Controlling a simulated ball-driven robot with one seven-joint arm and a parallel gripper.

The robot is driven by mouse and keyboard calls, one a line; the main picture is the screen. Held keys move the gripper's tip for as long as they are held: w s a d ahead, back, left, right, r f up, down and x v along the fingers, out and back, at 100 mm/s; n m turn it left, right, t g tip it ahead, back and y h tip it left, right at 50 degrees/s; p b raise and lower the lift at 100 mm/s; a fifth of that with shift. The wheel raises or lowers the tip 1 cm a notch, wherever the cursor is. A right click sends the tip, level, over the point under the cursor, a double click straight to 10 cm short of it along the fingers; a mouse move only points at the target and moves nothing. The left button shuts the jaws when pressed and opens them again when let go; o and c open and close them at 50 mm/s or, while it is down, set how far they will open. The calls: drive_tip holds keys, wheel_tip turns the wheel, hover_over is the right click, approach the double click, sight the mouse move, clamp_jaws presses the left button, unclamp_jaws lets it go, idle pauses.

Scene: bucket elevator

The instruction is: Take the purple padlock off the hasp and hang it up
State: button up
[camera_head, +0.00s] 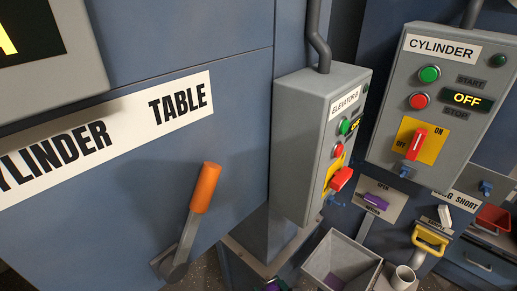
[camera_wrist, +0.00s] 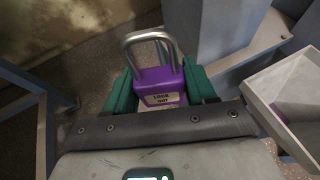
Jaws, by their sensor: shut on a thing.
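My gripper (camera_wrist: 161,92) is shut on the purple padlock (camera_wrist: 160,82), with a teal finger on each side of its body. The padlock has a pale label with dark lettering and a silver shackle that points away from the gripper. No hasp touches the shackle in the wrist view. In the head view only a bit of my gripper (camera_head: 272,286) shows at the bottom edge. I cannot tell which fitting is the hasp or the hanging place.
The ELEVATOR box (camera_head: 318,130) and the CYLINDER box (camera_head: 440,95) carry buttons and red switches. An orange-handled lever (camera_head: 205,188) sticks out at left. An open grey bin (camera_head: 340,262) stands below the boxes; a pale bin (camera_wrist: 290,95) shows right in the wrist view. A yellow handle (camera_head: 430,240) is at right.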

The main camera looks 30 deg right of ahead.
drive_tip(key=s+d+r+n+y, duration=0.1)
drive_tip(key=s+d, duration=0.1)
drive_tip(key=d, duration=0.7)
drive_tip(key=s+d+r, duration=0.1)
drive_tip(key=s+d, duration=0.1)
drive_tip(key=d, duration=0.7)
drive_tip(key=s+d+r+n+y, duration=0.3)
drive_tip(key=s+d+r, duration=0.5)
drive_tip(key=d+r, duration=0.3)
drive_tip(key=shift+r+g+y, duration=0.25)
drive_tip(key=shift+g+y, duration=0.05)
drive_tip(key=shift+g, duration=0.1)
drive_tip(key=shift+w, duration=0.1)
drive_tip(key=w+a+f+p, duration=0.1)
drive_tip(key=w+a+p, duration=0.2)
drive_tip(key=w, duration=1.4)
drive_tip(key=shift+a, duration=1.65)
